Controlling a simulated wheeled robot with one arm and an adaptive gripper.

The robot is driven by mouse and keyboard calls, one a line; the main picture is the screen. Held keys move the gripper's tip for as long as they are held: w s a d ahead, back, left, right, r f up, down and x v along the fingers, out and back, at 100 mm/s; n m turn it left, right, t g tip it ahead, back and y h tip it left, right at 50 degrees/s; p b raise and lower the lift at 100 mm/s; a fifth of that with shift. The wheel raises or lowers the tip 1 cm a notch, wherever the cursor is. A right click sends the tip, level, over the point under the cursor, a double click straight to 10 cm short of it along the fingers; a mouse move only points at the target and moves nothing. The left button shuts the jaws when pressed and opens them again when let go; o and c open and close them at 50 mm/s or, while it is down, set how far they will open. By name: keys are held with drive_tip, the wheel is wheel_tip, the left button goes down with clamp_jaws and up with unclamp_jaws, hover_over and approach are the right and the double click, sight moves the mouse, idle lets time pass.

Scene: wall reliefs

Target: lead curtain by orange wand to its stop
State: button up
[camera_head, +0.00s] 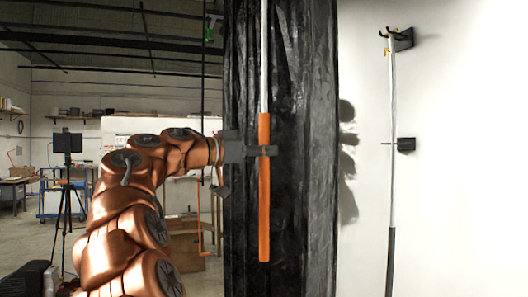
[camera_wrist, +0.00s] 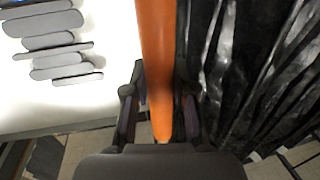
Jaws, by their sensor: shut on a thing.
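The orange wand (camera_head: 264,205) hangs upright on a thin pale rod in front of the black curtain (camera_head: 305,120) in the head view. My gripper (camera_head: 265,151) is shut around the upper part of the orange wand. In the wrist view the orange wand (camera_wrist: 156,60) runs down between the two dark fingers of my gripper (camera_wrist: 160,112). The black curtain (camera_wrist: 260,75) fills the right side there, close beside the fingers. The curtain's top and the stop cannot be made out.
A tripod (camera_head: 66,190) and workshop tables stand far back left. Grey slats (camera_wrist: 52,45) show in the wrist view.

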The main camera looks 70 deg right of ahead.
clamp_jaws()
